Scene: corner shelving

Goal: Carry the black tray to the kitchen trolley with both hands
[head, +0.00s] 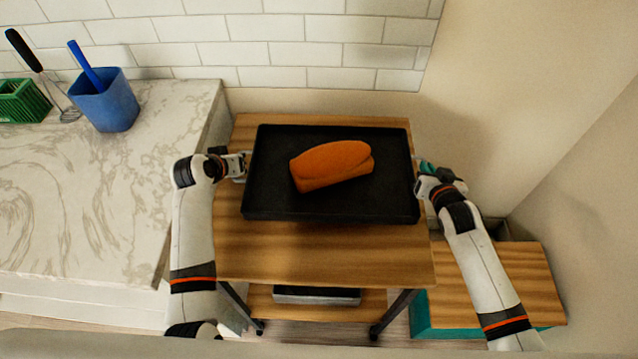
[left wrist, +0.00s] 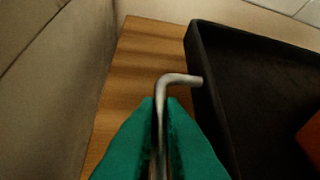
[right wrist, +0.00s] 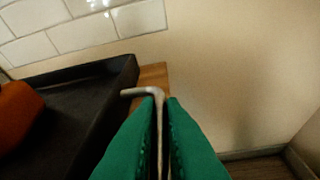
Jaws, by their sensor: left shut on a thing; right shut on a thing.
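The black tray (head: 270,140) is level over the wooden top of the kitchen trolley (head: 325,255), toward its back. I cannot tell whether it touches the top. An orange loaf-shaped thing (head: 332,162) lies in the tray. My left gripper (head: 238,165) is shut on the metal handle (left wrist: 180,79) at the tray's left side. My right gripper (head: 422,178) is shut on the handle (right wrist: 140,92) at its right side. Green fingertips pinch each handle in the wrist views.
A marble counter (head: 110,190) stands left, holding a blue cup (head: 105,105) and a green basket (head: 22,100). A tiled wall (head: 240,45) is behind. A lower wooden-topped unit (head: 500,285) stands right. The front of the trolley top is clear.

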